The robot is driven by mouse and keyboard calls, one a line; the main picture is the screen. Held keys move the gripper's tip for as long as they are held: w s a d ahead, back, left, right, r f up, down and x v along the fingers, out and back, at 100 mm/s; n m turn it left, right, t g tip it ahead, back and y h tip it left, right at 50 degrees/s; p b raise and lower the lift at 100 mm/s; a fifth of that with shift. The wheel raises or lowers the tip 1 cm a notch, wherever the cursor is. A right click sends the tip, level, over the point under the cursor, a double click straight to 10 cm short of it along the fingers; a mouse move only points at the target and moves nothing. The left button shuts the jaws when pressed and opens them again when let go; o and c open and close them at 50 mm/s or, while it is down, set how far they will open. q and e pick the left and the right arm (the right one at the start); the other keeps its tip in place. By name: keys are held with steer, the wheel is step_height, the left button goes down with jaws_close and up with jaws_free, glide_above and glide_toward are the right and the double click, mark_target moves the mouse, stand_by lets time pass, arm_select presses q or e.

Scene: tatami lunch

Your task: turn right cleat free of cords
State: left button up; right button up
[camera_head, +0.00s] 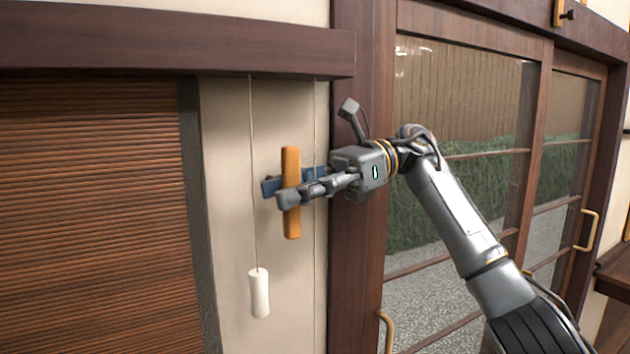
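An orange wooden cleat bar (291,165) stands nearly upright in front of the pale wall strip left of the dark post. My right gripper (279,192) reaches it from the right. One grey finger crosses in front of the bar's middle. A dark blue-grey part, seemingly the other finger, shows behind it. How tightly the fingers close on the bar is not clear. A thin cord (252,170) hangs left of the bar, apart from it, and ends in a white cylindrical pull (259,292). Another thin cord (315,262) hangs right of the bar and passes behind my gripper. My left gripper is out of view.
A dark wooden beam (150,45) runs above, over a brown slatted blind (90,220) at left. A dark post (349,270) stands right of the wall strip. Glazed wooden doors with a handle (588,230) lie behind my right arm.

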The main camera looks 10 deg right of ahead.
steer(key=v, duration=1.1)
steer(key=shift+d, duration=0.25)
